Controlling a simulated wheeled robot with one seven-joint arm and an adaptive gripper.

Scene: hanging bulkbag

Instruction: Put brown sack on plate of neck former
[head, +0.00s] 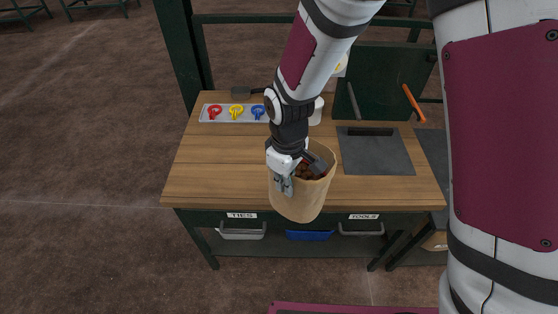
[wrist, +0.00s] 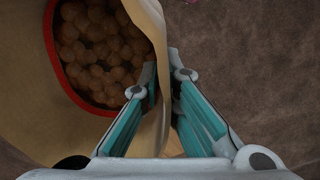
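The brown sack (head: 298,200) is tan, open at the top and filled with brown round lumps. In the head view it hangs upright at the bench's front edge, its lower part overlapping the edge. In the wrist view its wall (wrist: 156,30) passes between my fingers, and a red band rings the lumps (wrist: 100,45). My gripper (wrist: 162,75) is shut on this wall; it also shows at the sack's rim in the head view (head: 298,176). A dark square plate (head: 378,158) with a slot lies right of the sack, apparently the neck former's plate.
A grey tray (head: 206,113) with red, yellow and blue ties lies at the back left of the wooden bench (head: 205,172). An orange-handled lever (head: 413,103) stands behind the plate. Bins marked TIES (head: 241,231) and TOOLS (head: 362,228) hang below. The bench's left front is clear.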

